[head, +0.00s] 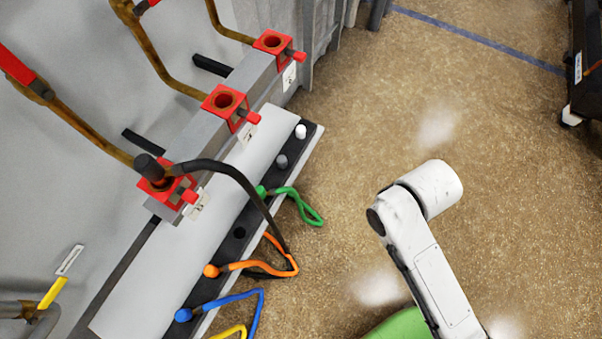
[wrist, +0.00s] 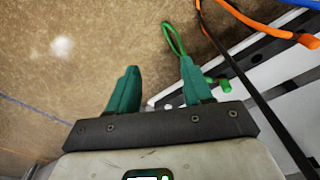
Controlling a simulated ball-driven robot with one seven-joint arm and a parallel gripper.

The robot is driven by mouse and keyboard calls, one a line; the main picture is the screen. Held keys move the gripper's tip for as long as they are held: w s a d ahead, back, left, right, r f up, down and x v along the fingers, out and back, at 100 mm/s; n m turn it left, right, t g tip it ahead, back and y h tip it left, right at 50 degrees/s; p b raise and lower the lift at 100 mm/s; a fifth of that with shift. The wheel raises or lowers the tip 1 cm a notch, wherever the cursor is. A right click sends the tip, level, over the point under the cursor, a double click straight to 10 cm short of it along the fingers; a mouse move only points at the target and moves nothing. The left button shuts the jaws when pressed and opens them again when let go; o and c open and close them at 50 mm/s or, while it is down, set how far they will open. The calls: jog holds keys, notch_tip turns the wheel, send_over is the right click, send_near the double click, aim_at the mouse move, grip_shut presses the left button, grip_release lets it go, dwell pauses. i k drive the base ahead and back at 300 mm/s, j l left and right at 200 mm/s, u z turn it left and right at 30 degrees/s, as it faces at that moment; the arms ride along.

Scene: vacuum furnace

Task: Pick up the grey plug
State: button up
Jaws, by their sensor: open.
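The grey plug (head: 281,161) stands in the dark strip along the edge of the light panel in the head view, between a white plug (head: 300,131) and a green plug (head: 261,190). In the wrist view the green plug (wrist: 223,85) is just right of the right finger. I cannot make out the grey plug there; the gripper may hide it. In the head view my arm is over the floor, right of the strip, and the fingers are not visible.
An orange plug (head: 211,271) and a blue plug (head: 184,315), both with cables, sit farther along the strip. A black cable (head: 237,177) arches from a red-framed socket over the strip. Other red sockets (head: 224,101) line the panel. The floor at right is mostly clear.

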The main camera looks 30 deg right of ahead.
aim_at(282, 163)
jog(key=k, duration=0.35)
jog(key=u, duration=2.7)
jog(key=z, duration=2.65)
jog(key=i+j+u, duration=0.1)
jog(key=i+u, duration=0.2)
jog(key=i, duration=0.75)
